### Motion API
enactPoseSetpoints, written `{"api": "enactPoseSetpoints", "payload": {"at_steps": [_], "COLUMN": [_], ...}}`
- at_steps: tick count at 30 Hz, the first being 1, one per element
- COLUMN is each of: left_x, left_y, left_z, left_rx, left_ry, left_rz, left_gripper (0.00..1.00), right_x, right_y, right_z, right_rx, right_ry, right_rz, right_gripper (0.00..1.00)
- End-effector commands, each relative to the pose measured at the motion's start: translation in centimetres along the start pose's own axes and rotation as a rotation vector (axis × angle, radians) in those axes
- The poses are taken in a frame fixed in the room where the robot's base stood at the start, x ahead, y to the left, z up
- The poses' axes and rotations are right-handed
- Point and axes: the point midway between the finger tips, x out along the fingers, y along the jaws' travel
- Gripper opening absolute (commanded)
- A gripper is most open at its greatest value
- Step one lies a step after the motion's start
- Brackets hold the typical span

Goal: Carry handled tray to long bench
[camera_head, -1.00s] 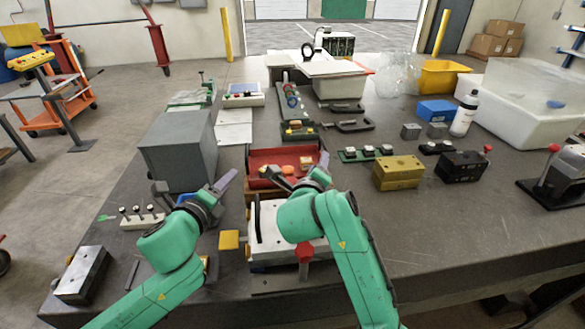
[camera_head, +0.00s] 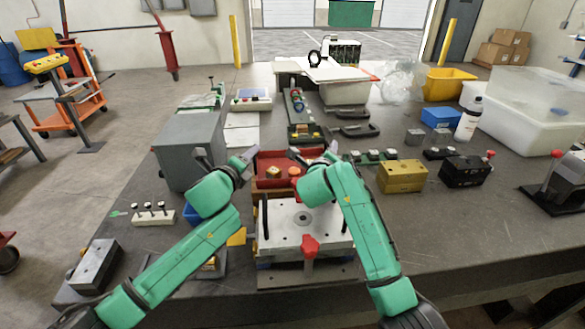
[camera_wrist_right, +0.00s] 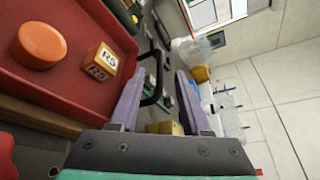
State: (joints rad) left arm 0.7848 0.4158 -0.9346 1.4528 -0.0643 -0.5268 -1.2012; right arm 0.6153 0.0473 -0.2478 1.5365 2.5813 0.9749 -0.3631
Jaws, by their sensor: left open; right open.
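The handled tray (camera_head: 272,183) is red and sits on the long dark bench (camera_head: 450,235), with small blocks and an orange disc in it. In the right wrist view the tray (camera_wrist_right: 70,100) fills the left side, and its black handle (camera_wrist_right: 158,82) shows between the fingers. My right gripper (camera_wrist_right: 160,80) is open around that handle, not closed on it; in the head view it (camera_head: 325,156) is at the tray's right side, partly hidden by my arm. My left gripper (camera_head: 232,160) is open at the tray's left side; its handle there is hard to make out.
A grey box (camera_head: 190,150) stands close to the left of my left gripper. A metal mould plate (camera_head: 290,222) with a red knob lies in front of the tray. A gold block (camera_head: 402,176) and a black block (camera_head: 465,171) stand right. The bench's front right is clear.

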Motion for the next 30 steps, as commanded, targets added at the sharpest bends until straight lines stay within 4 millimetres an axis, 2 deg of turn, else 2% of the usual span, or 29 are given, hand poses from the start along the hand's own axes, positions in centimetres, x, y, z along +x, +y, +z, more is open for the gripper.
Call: {"api": "enactPoseSetpoints", "payload": {"at_steps": [3,6,16,17,18,20,21,30], "left_x": [2.0,3.0,3.6,3.6,3.6,3.6,3.6,3.6], "left_y": [-0.3,-0.2,-0.1,-0.1,-0.1,-0.1,-0.1,-0.1], "left_z": [0.1,0.1,0.1,0.1,0.1,0.1,0.1,0.0], "left_rx": [-0.002,-0.001,0.0,0.0,0.0,0.0,0.0,0.0], "left_ry": [-0.001,0.0,0.0,0.0,0.0,0.0,0.0,0.0], "left_rz": [-0.002,-0.001,0.0,0.0,0.0,0.0,0.0,0.0], "left_gripper": [0.47,0.47,0.47,0.43,0.28,0.05,0.0,0.0], "right_x": [1.9,3.0,3.5,3.5,3.5,3.5,3.5,3.5], "right_y": [-0.1,-0.1,0.0,0.0,0.0,0.0,0.0,0.0], "right_z": [0.0,0.0,0.0,0.0,-0.1,0.0,-0.1,-0.1], "right_rx": [-0.001,-0.001,0.0,0.0,0.0,0.0,0.0,0.0], "right_ry": [0.001,0.0,0.0,0.0,0.0,0.0,0.0,0.0], "right_rz": [-0.001,-0.001,-0.001,-0.001,0.0,0.0,0.0,0.0], "right_gripper": [0.47,0.47,0.47,0.43,0.28,0.05,0.0,0.0]}}
